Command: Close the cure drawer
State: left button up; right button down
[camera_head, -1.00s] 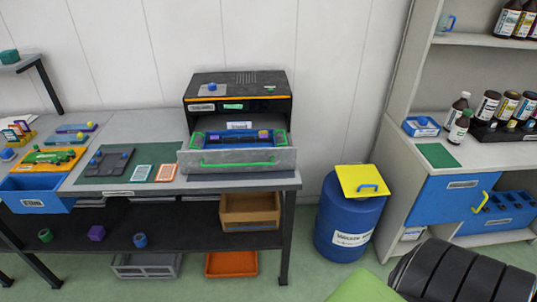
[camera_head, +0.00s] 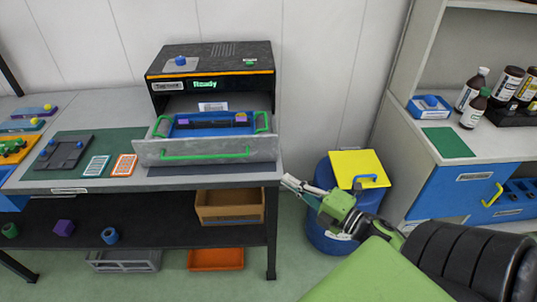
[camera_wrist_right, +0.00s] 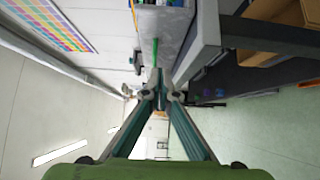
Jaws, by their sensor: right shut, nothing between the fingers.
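The cure drawer (camera_head: 210,151) is pulled out from the black curing machine (camera_head: 258,64). Its grey front carries a green bar handle (camera_head: 205,156). A blue tray (camera_head: 190,131) with green end handles sits in the drawer. My right gripper (camera_head: 288,184) is shut and empty, right of and below the drawer front, close to the bench's right end. In the right wrist view the closed fingertips (camera_wrist_right: 159,86) point toward the drawer front (camera_wrist_right: 166,34) and its green handle (camera_wrist_right: 155,50); I cannot tell that they touch. My left gripper is not in view.
The bench (camera_head: 222,181) holds a green mat and cards left of the drawer. A blue waste drum (camera_head: 322,178) with a yellow lid (camera_head: 350,168) stands behind my right arm. A white cabinet (camera_head: 412,130) with bottles is at the right.

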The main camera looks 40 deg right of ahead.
jog(key=w, duration=0.3)
jog(key=w+a+p, duration=0.1)
jog(key=w, duration=0.2)
jog(key=w+p, duration=0.1)
jog(key=w, duration=0.2)
jog(key=shift+w+a+r, duration=0.1)
jog(key=shift+w+a, duration=0.15)
jog(key=shift+a, duration=0.05)
jog(key=shift+w+d, duration=0.65)
jog(key=shift+w, duration=0.2)
jog(key=shift+w+d, duration=0.25)
jog(key=shift+w, duration=0.05)
jog(key=shift+w+d, duration=0.15)
jog(key=shift+w, duration=0.05)
